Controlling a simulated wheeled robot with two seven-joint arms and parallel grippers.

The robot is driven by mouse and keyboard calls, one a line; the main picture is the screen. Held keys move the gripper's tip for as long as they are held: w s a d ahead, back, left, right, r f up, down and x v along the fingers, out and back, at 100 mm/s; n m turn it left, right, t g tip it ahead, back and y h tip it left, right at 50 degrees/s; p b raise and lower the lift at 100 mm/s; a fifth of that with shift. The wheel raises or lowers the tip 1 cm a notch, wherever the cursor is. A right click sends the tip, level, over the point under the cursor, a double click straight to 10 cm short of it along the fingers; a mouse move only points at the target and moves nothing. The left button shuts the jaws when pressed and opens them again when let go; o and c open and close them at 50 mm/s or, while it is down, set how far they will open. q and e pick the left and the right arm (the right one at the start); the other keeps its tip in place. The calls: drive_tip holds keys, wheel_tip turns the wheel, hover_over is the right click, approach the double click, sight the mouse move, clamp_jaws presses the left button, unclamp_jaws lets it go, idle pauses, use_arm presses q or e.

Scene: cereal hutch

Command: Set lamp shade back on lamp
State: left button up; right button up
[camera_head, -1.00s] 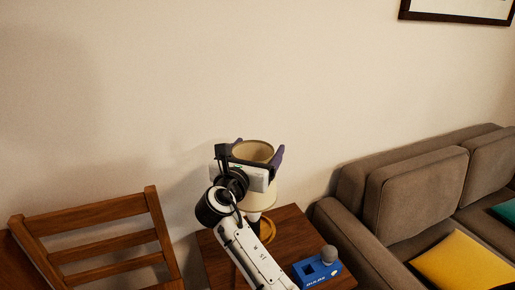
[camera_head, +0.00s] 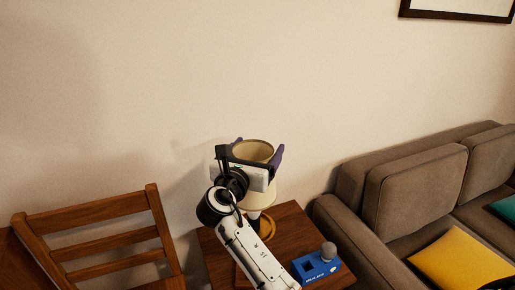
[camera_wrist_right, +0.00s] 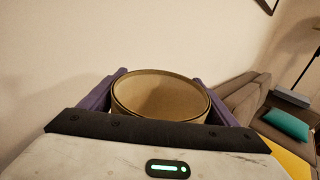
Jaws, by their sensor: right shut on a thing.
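The beige lamp shade (camera_head: 253,151) is held upright between the purple fingers of my right gripper (camera_head: 260,152). In the right wrist view the shade (camera_wrist_right: 160,94) shows its open top, with a finger of the right gripper (camera_wrist_right: 160,100) on each side. The lamp base shows as a round golden foot (camera_head: 267,228) on the side table, directly below the shade. The shade's lower part (camera_head: 262,194) shows beneath the gripper, above the base. My arm hides part of the lamp, and I cannot tell whether the shade touches it. My left gripper is not in view.
The wooden side table (camera_head: 296,226) also holds a blue box (camera_head: 315,271) with a grey knob. A wooden chair (camera_head: 95,240) stands at the left. A brown sofa (camera_head: 405,195) with a yellow cushion (camera_head: 462,260) is at the right. The wall is behind.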

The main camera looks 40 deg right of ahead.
drive_tip(key=shift+f, duration=0.25)
wheel_tip(320, 180, down, 9)
drive_tip(key=b, duration=0.3)
drive_tip(key=shift+b, duration=0.4)
idle(2.1)
drive_tip(key=shift+f, duration=0.6)
idle(0.4)
drive_tip(key=shift+f+b, duration=0.45)
drive_tip(key=shift+f, duration=0.6)
idle(0.5)
drive_tip(key=o, duration=1.5)
